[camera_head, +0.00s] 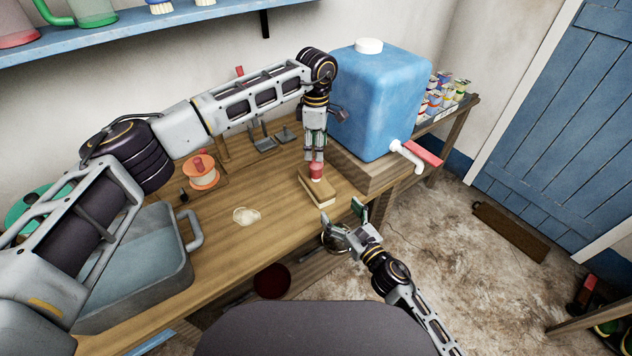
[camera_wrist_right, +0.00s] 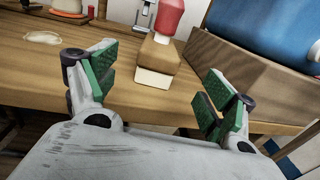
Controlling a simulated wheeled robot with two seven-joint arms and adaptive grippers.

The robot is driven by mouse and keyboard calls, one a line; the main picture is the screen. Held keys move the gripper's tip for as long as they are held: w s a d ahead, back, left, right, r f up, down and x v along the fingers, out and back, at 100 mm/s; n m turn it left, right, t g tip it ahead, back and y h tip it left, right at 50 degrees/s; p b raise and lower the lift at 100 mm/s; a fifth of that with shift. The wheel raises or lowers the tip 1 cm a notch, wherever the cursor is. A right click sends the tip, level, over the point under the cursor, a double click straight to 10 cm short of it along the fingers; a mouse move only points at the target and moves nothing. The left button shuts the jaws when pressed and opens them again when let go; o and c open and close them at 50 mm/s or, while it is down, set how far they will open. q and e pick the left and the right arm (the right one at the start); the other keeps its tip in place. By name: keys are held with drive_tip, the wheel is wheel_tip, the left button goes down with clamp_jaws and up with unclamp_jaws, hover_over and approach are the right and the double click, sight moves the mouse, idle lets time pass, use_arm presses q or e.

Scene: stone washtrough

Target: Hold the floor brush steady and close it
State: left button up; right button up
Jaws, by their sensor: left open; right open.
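The floor brush (camera_head: 318,190) stands on the wooden table near its front edge. It has a tan wooden block, a pale lower part and a red knob (camera_head: 316,171) on top. In the right wrist view the brush (camera_wrist_right: 158,52) is upper centre, beyond the open fingers. My left gripper (camera_head: 314,153) points down at the red knob, open; whether its fingers touch the knob I cannot tell. My right gripper (camera_head: 344,220) is open and empty just off the table's front edge, in front of the brush. Its fingers, with green pads, are wide apart in the wrist view (camera_wrist_right: 160,90).
A blue water tank (camera_head: 375,100) with a white spout stands on a wooden block (camera_head: 365,172) right of the brush. A grey basin (camera_head: 140,270), an orange-and-white spool (camera_head: 201,172) and a pale puddle-like patch (camera_head: 246,216) lie left. The floor at right is mostly clear.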

sight(320, 184)
drive_tip(key=shift+x, duration=5.9)
